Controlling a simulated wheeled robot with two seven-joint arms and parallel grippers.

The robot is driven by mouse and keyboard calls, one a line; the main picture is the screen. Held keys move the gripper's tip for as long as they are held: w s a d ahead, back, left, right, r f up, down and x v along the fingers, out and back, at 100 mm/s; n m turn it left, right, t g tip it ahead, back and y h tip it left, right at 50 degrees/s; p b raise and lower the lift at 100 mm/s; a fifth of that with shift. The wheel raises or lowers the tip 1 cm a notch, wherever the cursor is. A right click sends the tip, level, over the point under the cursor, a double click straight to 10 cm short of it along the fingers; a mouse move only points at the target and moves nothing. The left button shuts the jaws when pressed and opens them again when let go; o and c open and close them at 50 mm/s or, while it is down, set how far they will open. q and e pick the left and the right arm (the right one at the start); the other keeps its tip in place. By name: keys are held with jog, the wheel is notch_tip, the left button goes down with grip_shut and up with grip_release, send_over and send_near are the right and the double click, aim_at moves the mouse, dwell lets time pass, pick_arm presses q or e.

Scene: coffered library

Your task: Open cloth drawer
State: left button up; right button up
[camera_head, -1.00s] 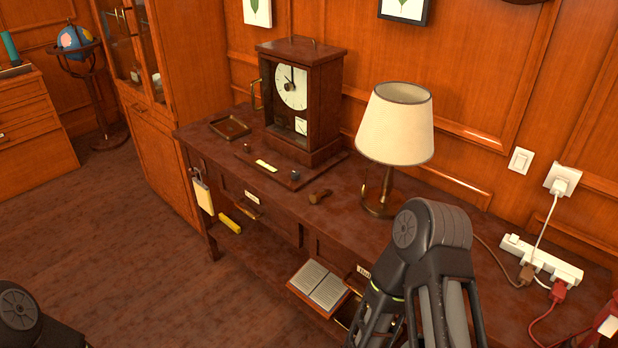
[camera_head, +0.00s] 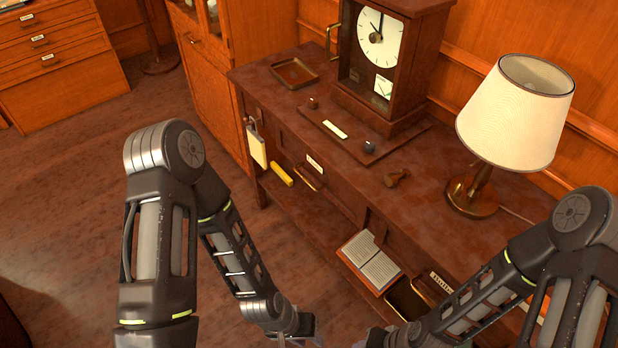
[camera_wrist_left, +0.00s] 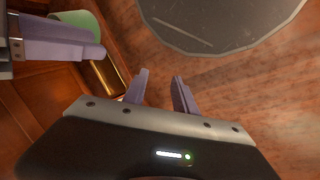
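The wooden desk (camera_head: 285,110) has drawers in its front. The left drawer front has a small label (camera_head: 315,161) and a brass handle (camera_head: 310,178); it looks closed. Another label (camera_head: 441,283) is at the right, above a brass-edged part (camera_head: 408,299); I cannot tell if that is a handle or an open drawer. I cannot read which label is for cloth. My left gripper (camera_head: 304,341) is at the bottom edge, in front of the desk; its fingers are apart and empty in the left wrist view (camera_wrist_left: 160,80). My right gripper's finger (camera_wrist_left: 65,40) shows there; its fingertips are cut off in the head view.
An open book (camera_head: 371,264) juts out at the desk front. A hanging pale tag (camera_head: 257,146) and a yellow object (camera_head: 281,174) are left of it. On top are a clock (camera_head: 382,40), a lamp (camera_head: 515,110) and a tray (camera_head: 294,73). Floor at left is clear.

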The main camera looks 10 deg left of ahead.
pick_arm(q)
jog(key=w+d+f+n+t+h+b, duration=0.1)
jog(key=w+d+f+n+h+b, duration=0.1)
jog(key=w+d+h+b, duration=0.45)
jog(key=w+r+n+t+b, duration=0.1)
jog(key=w+r+t+b, duration=0.15)
jog(key=w, duration=0.55)
jog(key=w+r+n+t+b, duration=0.1)
jog(key=w+r+b, duration=0.15)
jog(key=w, duration=0.45)
jog(key=w+a+r+n+t+b, duration=0.1)
jog(key=w+a+r+t, duration=0.1)
jog(key=a, duration=0.5)
jog(key=w+a+r+n+t+b, duration=0.2)
jog(key=w+a+r, duration=0.2)
jog(key=w+a, duration=0.3)
jog(key=w+a+r+n+t+b, duration=0.1)
jog(key=w+a+r+t, duration=0.2)
jog(key=a, duration=0.4)
jog(key=shift+w+a+r+y+b, duration=0.25)
jog(key=shift+w+y+b, duration=0.1)
jog(key=shift+w, duration=0.4)
jog(key=shift+d, duration=0.1)
